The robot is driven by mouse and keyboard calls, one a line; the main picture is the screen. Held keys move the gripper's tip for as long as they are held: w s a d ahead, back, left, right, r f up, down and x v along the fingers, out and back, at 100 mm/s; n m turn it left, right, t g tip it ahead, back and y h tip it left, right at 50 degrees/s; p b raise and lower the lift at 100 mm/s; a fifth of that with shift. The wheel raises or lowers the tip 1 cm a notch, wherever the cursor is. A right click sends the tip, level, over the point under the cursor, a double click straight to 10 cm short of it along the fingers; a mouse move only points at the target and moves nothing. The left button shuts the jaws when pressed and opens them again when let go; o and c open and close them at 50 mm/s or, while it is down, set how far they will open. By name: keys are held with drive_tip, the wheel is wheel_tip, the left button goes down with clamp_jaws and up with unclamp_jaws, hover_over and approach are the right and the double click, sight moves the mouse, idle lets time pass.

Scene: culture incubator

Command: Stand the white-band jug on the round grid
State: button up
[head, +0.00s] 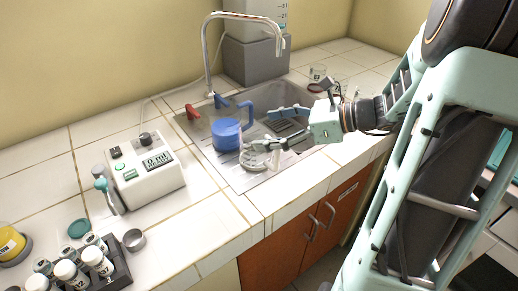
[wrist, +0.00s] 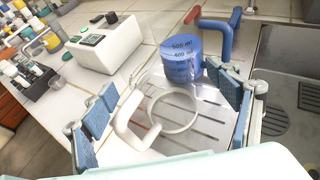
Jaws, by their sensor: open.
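The white-band jug (wrist: 155,118) is clear, with a white ring and a white handle. In the wrist view it stands on the slotted drainboard, seen from above between my finger pads. In the head view the jug (head: 258,158) is small and partly covered by a finger. My gripper (wrist: 167,90) is open, one blue-padded finger either side of the jug; I cannot tell whether either touches it. My gripper also shows over the sink in the head view (head: 270,131). A round grey grid (wrist: 268,122) lies in the basin on the right, partly hidden by the right finger.
A blue jug (wrist: 181,60) stands close behind the white-band jug. The tap (head: 207,58) and its red and blue handles rise behind the sink. A square grid (wrist: 308,97) lies in the basin. A white device (head: 145,172) stands left on the tiles.

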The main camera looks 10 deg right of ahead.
drive_tip(key=shift+x, duration=1.45)
drive_tip(key=shift+c, duration=0.7)
drive_tip(key=c, duration=1.2)
